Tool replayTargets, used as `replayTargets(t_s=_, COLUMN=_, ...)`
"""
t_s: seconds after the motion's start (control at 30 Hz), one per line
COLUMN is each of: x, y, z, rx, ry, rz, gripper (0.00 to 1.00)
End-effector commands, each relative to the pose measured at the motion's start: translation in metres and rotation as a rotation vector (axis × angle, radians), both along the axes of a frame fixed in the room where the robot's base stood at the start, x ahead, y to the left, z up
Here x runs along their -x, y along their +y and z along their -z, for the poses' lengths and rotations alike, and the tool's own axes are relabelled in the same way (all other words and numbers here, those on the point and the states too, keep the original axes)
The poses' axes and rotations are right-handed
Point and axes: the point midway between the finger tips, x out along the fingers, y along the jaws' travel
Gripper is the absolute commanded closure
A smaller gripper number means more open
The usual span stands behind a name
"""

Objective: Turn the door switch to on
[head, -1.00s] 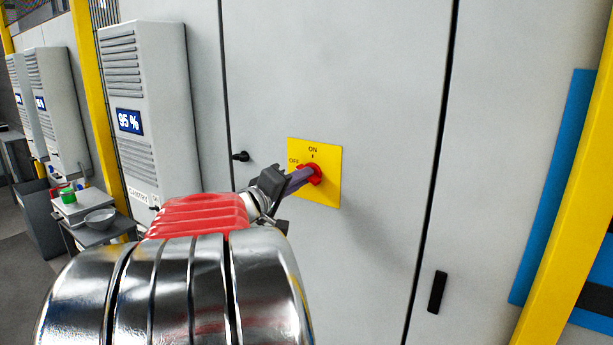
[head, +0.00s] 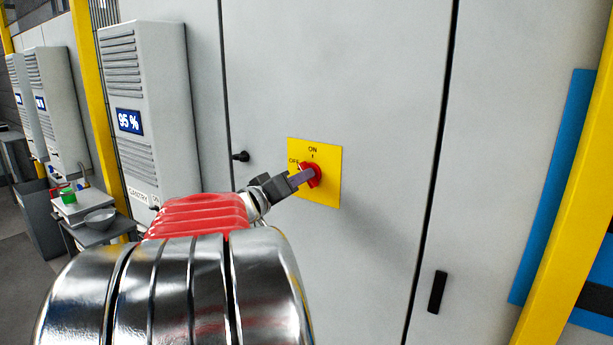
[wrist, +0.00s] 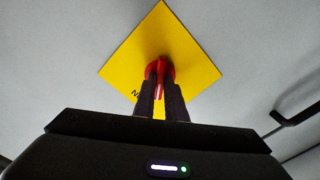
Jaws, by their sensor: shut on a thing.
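The door switch is a red rotary knob (head: 313,175) on a yellow square plate (head: 328,192) on the grey cabinet door. ON is printed above the knob and OFF at its upper left, partly covered. My gripper (head: 301,180) reaches it from the lower left and is shut on the knob. In the wrist view, the two dark fingers (wrist: 161,92) stand on either side of the red grip (wrist: 161,75). There the plate (wrist: 190,62) appears as a diamond, and the grip lies diagonal to its edges. Part of the lettering is hidden behind the fingers.
A small black latch (head: 241,156) is left of the plate, and a black handle (head: 437,292) is at the lower right. A vent unit (head: 150,110) reading 95 % stands left. A yellow post (head: 570,190) is at the right. The door around the plate is flat and clear.

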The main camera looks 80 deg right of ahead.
Motion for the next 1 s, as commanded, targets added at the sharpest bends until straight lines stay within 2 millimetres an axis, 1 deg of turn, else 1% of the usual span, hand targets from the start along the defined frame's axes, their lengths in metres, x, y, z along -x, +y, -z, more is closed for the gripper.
replayTargets(t_s=0.03, x=0.0003, y=0.0002, z=0.0067, rx=0.001, ry=-0.032, rz=0.001, gripper=1.00)
replayTargets(t_s=0.33, x=0.0003, y=0.0002, z=0.0069, rx=0.088, ry=-0.234, rz=0.002, gripper=1.00)
replayTargets(t_s=0.43, x=0.0003, y=0.0002, z=0.0069, rx=0.101, ry=-0.264, rz=0.002, gripper=1.00)
replayTargets(t_s=0.77, x=0.0002, y=0.0002, z=0.0071, rx=0.106, ry=-0.278, rz=0.001, gripper=1.00)
replayTargets(t_s=1.0, x=0.0002, y=0.0002, z=0.0071, rx=0.168, ry=-0.422, rz=0.003, gripper=1.00)
